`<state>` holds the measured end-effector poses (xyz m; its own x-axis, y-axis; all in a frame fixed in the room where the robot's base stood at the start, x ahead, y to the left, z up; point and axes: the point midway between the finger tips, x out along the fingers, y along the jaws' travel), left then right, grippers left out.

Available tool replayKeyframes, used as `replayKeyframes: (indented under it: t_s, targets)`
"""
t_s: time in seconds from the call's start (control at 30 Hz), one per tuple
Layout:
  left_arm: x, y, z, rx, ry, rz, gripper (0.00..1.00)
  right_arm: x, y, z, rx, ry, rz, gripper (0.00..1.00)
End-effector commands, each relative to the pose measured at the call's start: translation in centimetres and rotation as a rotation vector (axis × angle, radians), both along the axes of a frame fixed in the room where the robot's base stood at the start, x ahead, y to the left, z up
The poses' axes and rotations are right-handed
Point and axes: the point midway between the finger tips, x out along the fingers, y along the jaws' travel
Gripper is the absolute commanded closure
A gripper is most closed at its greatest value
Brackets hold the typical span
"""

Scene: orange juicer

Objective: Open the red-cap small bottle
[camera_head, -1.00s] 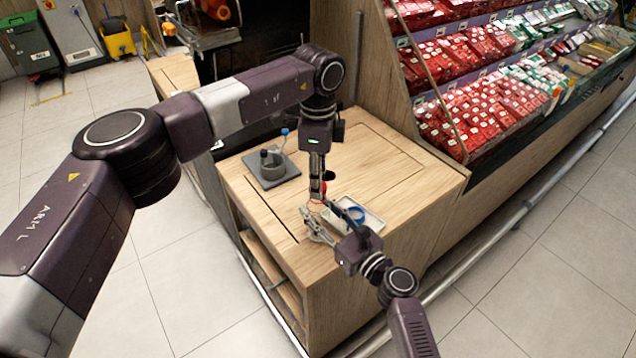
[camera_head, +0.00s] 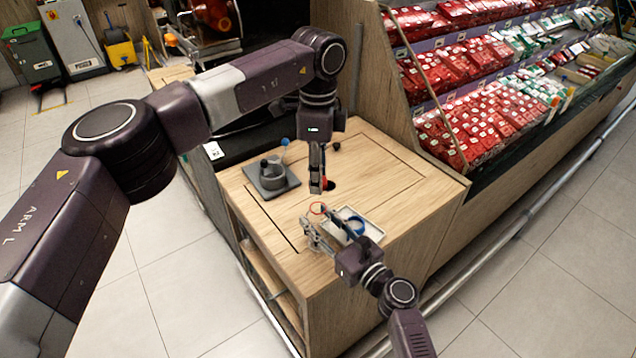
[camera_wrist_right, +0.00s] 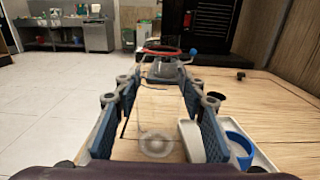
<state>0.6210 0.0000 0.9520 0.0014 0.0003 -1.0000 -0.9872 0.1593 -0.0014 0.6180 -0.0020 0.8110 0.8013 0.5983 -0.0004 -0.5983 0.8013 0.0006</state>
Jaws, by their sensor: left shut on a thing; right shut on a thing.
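The small bottle (camera_wrist_right: 140,105) is clear and stands between the fingers of my right gripper in the right wrist view. A red ring (camera_wrist_right: 160,50) shows around its top, and the ring also shows in the head view (camera_head: 318,208). My right gripper (camera_head: 328,232) is shut on the bottle above the front of the table. My left gripper (camera_head: 321,186) points down just above the red ring, apart from it. It is shut on a small red thing, likely the red cap, mostly hidden by the fingers.
A white tray (camera_head: 375,219) with a blue ring-shaped thing (camera_head: 355,225) lies right of the bottle. A grey base with a dark pot (camera_head: 272,172) stands at the table's left. A small dark thing (camera_head: 336,146) lies at the back. The table's right middle (camera_head: 385,170) is clear.

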Motion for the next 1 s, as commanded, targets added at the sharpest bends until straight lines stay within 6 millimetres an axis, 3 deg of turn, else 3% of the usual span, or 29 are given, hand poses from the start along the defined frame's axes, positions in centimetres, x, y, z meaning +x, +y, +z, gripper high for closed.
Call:
replayKeyframes:
  t_s: [0.17,0.2,0.33,0.73,1.0]
  targets:
    - [0.0,0.0,0.0,-0.001,0.001,0.000,1.00,0.0,0.0,0.0,0.000,0.000,0.000,1.00]
    - [0.0,0.0,0.0,-0.001,0.001,0.000,1.00,0.0,0.0,0.0,0.000,0.000,0.000,0.58]
    - [0.0,0.0,0.0,-0.001,0.001,0.000,1.00,0.0,0.0,0.0,0.000,0.000,0.000,0.44]
    - [0.0,0.0,0.0,-0.001,0.001,0.000,1.00,-0.5,-0.5,-0.1,-0.001,0.001,-0.001,0.42]
    - [0.0,0.0,0.0,-0.001,0.001,0.000,1.00,-4.7,-3.6,-0.2,-0.003,0.002,-0.001,0.42]
